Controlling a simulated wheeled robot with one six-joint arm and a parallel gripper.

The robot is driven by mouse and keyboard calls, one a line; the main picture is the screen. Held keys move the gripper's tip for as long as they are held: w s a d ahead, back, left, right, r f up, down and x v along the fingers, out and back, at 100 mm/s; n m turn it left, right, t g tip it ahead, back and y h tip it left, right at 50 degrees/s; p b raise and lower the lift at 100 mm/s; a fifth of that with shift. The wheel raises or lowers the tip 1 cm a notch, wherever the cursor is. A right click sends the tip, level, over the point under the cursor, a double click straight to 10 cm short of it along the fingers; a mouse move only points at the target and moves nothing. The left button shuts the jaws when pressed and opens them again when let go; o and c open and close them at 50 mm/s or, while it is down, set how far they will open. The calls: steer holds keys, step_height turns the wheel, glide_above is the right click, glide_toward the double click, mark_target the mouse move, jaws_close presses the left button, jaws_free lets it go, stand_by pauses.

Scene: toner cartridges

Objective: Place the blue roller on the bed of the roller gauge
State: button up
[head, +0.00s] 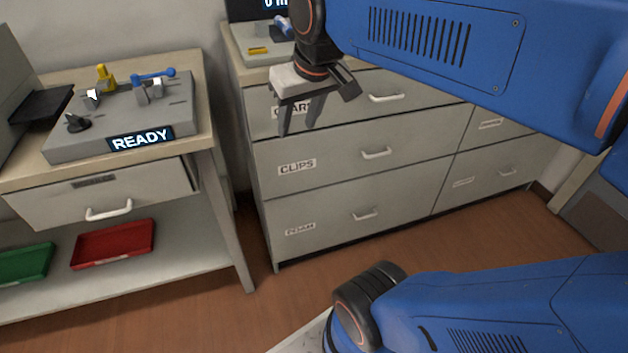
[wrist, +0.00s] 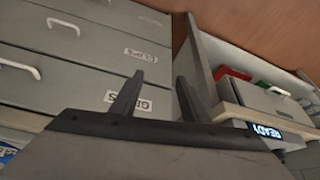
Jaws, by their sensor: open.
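A blue bar-shaped piece with rounded ends (head: 153,76), which looks like the blue roller, lies across grey supports on a grey device (head: 110,112) with a READY display. The device stands on the left bench. Whether this device is the roller gauge I cannot tell. A second device (head: 255,44) stands on the drawer cabinet, with a partly cut-off screen and a blue and white part (head: 283,25), partly hidden by my arm. My gripper (head: 298,129) is open and empty in front of the drawers, right of the READY device. Its open fingers also show in the wrist view (wrist: 159,76).
The labelled drawer cabinet (head: 330,175) is closed. Under the bench (head: 192,75) are a drawer with a white handle (head: 108,209), a red tray (head: 113,243) and a green tray (head: 28,263). A yellow piece (head: 105,76) stands on the READY device. Brown floor is clear between.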

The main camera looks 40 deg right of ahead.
steer(key=s+a+f, duration=0.2)
steer(key=s+f, duration=0.6)
steer(key=f, duration=0.2)
steer(key=shift+s+f+n, duration=0.3)
steer(key=shift+f+n, duration=0.1)
stand_by(0.5)
